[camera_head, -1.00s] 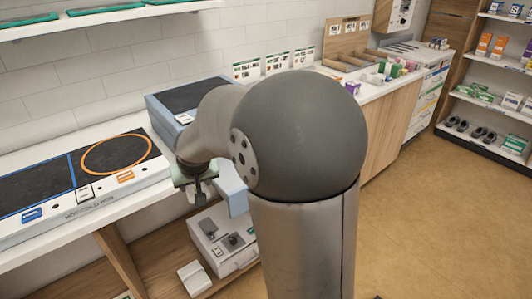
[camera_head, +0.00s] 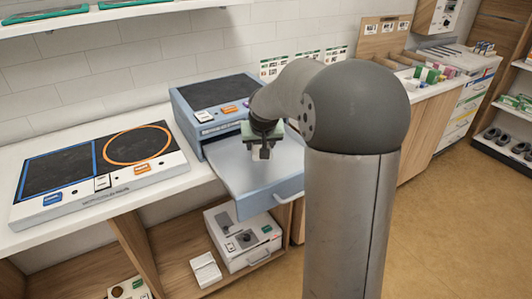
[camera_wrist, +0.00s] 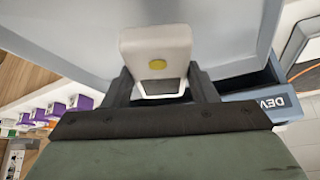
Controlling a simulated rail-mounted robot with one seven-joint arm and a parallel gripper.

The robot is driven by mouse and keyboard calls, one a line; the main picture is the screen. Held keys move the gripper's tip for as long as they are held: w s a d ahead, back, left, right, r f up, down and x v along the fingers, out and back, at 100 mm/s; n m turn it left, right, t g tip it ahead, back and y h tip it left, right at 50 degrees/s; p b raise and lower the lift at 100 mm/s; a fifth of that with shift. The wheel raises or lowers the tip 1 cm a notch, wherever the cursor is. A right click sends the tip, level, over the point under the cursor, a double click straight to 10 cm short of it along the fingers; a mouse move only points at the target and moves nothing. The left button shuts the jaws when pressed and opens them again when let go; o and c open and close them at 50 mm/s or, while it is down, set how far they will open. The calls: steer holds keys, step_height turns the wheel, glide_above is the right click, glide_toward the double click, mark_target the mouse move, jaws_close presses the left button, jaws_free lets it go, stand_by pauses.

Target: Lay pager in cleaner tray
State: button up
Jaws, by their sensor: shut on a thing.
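The pager (camera_wrist: 155,50) is white with a yellow button and a dark screen; it shows in the wrist view. My gripper (camera_wrist: 160,84) is shut on it, with a dark finger at each side. In the head view my gripper (camera_head: 263,148) points down over the pale blue pulled-out tray (camera_head: 232,172) of the blue cleaner unit (camera_head: 205,122). The tray also fills much of the wrist view (camera_wrist: 75,25), behind the pager. The pager cannot be made out in the head view, and its height above the tray is unclear.
A flat white station with black pads (camera_head: 95,170), one ringed blue and one orange, lies on the counter to the left. A white boxed device (camera_head: 245,235) is on the shelf under the tray. My arm hides part of the counter to the right.

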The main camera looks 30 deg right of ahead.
mark_target(266, 164)
steer(key=d+f, duration=0.1)
steer(key=w+d+f, duration=0.1)
steer(key=shift+f, duration=0.35)
steer(key=shift+w+d+f, duration=0.1)
steer(key=shift+f, duration=0.8)
steer(key=shift+w+d+f, duration=0.1)
steer(key=shift+f, duration=0.75)
steer(key=shift+f, duration=0.15)
steer(key=o, duration=1)
steer(key=shift+s+r, duration=0.1)
steer(key=shift+r, duration=0.2)
steer(key=v, duration=1.1)
steer(key=shift+s+a+r, duration=0.15)
steer(key=shift+s+r, duration=0.05)
steer(key=shift+r, duration=0.1)
